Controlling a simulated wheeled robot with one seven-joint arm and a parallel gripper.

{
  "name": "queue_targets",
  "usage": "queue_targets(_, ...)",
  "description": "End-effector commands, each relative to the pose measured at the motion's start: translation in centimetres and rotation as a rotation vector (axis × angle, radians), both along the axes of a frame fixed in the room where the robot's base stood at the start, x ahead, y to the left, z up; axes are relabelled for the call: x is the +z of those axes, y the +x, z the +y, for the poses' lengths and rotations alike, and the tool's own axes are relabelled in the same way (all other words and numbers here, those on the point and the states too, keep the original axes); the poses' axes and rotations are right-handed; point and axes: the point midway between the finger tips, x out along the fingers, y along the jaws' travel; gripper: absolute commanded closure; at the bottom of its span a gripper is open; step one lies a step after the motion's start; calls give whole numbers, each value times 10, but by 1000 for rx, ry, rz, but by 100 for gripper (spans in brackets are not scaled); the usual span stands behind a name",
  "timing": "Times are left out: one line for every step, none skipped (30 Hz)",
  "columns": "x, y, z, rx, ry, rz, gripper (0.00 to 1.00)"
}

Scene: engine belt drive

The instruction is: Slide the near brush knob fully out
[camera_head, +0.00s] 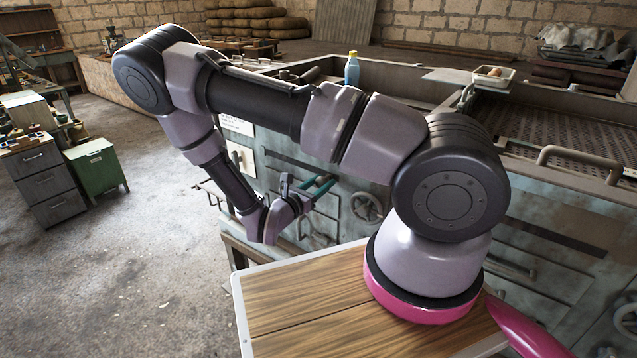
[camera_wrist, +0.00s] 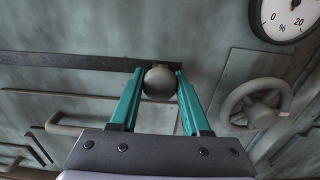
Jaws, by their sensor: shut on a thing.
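In the wrist view, a round grey knob (camera_wrist: 159,82) sits at a dark horizontal slot in the machine's front panel. My gripper (camera_wrist: 156,76), with two teal fingers, is shut on this knob, one finger on each side. The knob's stem behind it is hidden. In the head view, my gripper (camera_head: 321,186) reaches the front of the grey-green machine (camera_head: 330,205); the knob is too small or hidden to make out there.
A dial gauge (camera_wrist: 288,18) marked in percent and a handwheel (camera_wrist: 254,107) are to the right of the knob. A bar handle (camera_wrist: 75,113) is to its left. A blue bottle (camera_head: 352,69) and a small tray (camera_head: 493,77) stand on the machine top.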

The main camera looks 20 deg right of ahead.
Motion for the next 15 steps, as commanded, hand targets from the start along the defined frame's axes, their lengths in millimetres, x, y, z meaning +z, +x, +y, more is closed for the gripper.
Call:
queue_targets(-1, -5, -3, -9, -4, 7, 100)
queue_targets(-1, -5, -3, -9, -4, 7, 100)
queue_targets(-1, -5, -3, -10, -5, 7, 100)
queue_targets(-1, -5, -3, -10, -5, 7, 100)
queue_targets(-1, -6, -3, -10, -6, 8, 50)
queue_targets(-1, -6, -3, -10, -6, 9, 34)
queue_targets(-1, -6, -3, -10, -6, 9, 24)
queue_targets(-1, -5, -3, -9, -6, 8, 24)
queue_targets(-1, -5, -3, -9, -5, 7, 24)
queue_targets(-1, -5, -3, -8, -5, 7, 24)
queue_targets(-1, -4, -3, -8, -4, 7, 24)
queue_targets(-1, -4, -2, -8, -4, 7, 24)
queue_targets(-1, -4, -2, -7, -4, 7, 24)
queue_targets(-1, -4, -2, -7, -4, 6, 24)
queue_targets(-1, -4, -2, -7, -4, 6, 24)
